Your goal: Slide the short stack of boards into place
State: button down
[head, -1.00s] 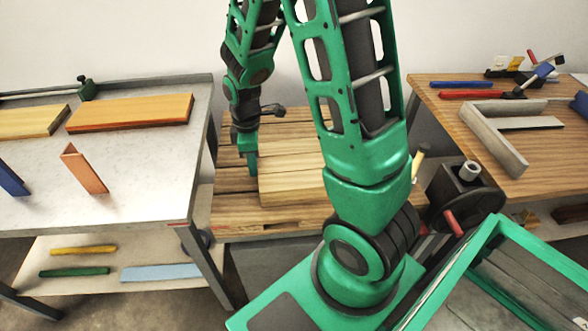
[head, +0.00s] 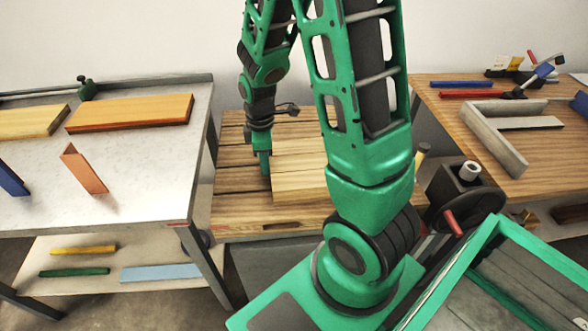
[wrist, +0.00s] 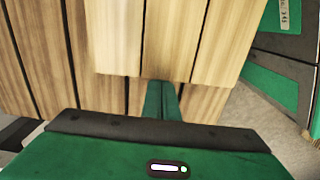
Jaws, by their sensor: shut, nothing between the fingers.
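The short stack of pale boards (head: 298,178) lies flat on a slatted wooden pallet (head: 232,207) in the middle of the head view. My arm hides its right part. My gripper (head: 265,168) is shut and empty, pointing down at the left edge of the stack, and seems to touch it. In the wrist view the green fingertips (wrist: 161,98) are together against the near edge of the stack (wrist: 172,38), with darker pallet slats (wrist: 50,60) beyond and below.
A pale table (head: 130,190) with boards and an orange angle piece (head: 84,170) stands at left. A wooden bench (head: 450,105) with a grey square (head: 490,140) and tools stands at right. The pallet's left side is bare.

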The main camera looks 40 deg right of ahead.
jog(key=shift+s+d, duration=0.1)
jog(key=shift+d, duration=0.1)
jog(key=shift+a, duration=0.15)
jog(key=shift+w+a, duration=0.6)
jog(key=shift+a, duration=0.2)
notch_tip(320, 180, up, 6)
dwell(0.6)
jog(key=s+d+r+m, duration=0.4)
jog(key=s+r+m, duration=0.2)
jog(key=s, duration=0.5)
jog(key=s+d+r+m, duration=0.4)
jog(key=s+r+m, duration=0.1)
jog(key=s+m, duration=0.6)
jog(key=shift+d+r+m, duration=0.2)
jog(key=shift+r+m, duration=0.1)
jog(key=shift+r, duration=0.05)
